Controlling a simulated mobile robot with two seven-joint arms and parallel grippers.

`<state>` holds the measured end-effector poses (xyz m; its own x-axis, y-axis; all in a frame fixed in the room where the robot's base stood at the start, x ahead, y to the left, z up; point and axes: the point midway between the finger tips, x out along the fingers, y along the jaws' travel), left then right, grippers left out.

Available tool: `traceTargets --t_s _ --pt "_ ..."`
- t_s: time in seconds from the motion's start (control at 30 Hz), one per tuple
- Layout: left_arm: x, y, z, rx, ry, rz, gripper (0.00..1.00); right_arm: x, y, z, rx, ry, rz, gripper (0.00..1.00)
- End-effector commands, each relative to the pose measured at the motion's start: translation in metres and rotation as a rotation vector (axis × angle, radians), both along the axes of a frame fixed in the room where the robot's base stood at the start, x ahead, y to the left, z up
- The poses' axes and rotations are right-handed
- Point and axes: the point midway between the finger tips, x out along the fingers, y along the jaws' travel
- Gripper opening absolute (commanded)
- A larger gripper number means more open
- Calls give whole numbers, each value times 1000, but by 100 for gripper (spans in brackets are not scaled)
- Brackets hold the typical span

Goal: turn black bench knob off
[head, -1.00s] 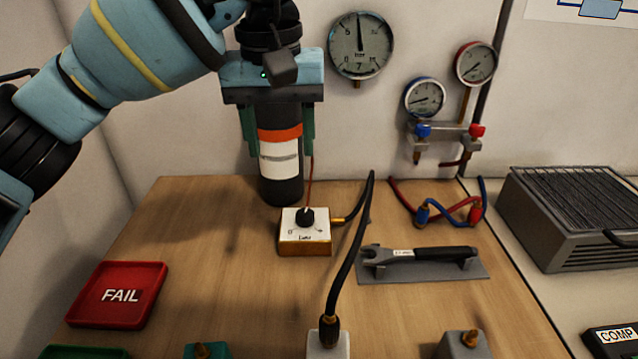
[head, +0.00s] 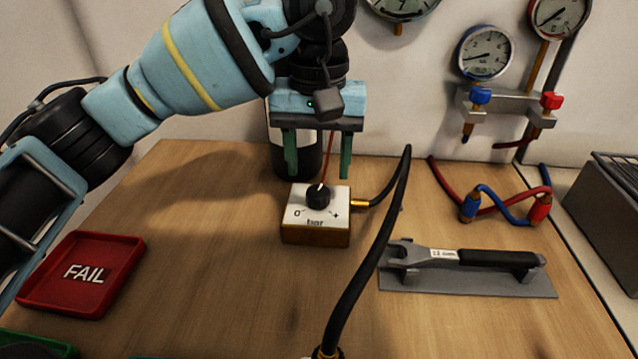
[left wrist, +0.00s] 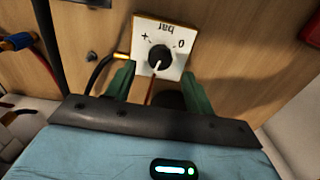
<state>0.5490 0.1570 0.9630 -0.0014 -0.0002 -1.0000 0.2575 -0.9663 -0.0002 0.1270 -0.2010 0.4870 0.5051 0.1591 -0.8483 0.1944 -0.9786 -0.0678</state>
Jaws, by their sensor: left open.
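The black bench knob (head: 318,196) sits on the white top face of a small brass-coloured box (head: 315,235) marked "0", "+" and "bar". Its pale pointer line aims up and slightly right in the head view, between the two marks. My left gripper (head: 317,174) is open above and just behind the knob, its green fingers pointing down and empty. In the left wrist view the knob (left wrist: 159,58) lies ahead of and between the two green fingers (left wrist: 158,85), apart from them. My right gripper is not in view.
A black hose (head: 375,245) runs from the box's right side toward the front. A dark bottle (head: 293,150) stands behind the gripper. A wrench on a grey holder (head: 465,280) lies right; a red FAIL tray (head: 125,255) lies left. Bench between tray and box is clear.

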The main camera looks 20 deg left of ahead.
Motion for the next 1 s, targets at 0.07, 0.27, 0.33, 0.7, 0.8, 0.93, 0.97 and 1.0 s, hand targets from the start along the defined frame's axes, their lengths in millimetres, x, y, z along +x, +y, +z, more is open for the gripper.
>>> traceTargets --t_s 0.07,0.27,0.33,0.7,0.8,0.93,0.97,1.0 --pt "0 0 -14 2 1 0 54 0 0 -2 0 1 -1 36" --pt "0 0 -36 1 1 0 54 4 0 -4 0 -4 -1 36" --pt "0 0 -41 0 -1 0 54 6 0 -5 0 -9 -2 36" --pt "0 0 -44 0 -1 0 50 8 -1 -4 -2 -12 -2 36" --pt "0 0 -44 0 -1 0 37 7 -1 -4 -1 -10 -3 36" --pt "0 0 -44 0 -1 0 20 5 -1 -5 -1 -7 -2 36" --pt "0 0 -44 0 -1 0 16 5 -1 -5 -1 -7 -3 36" --pt "0 0 -44 0 -1 0 10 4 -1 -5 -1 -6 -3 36"
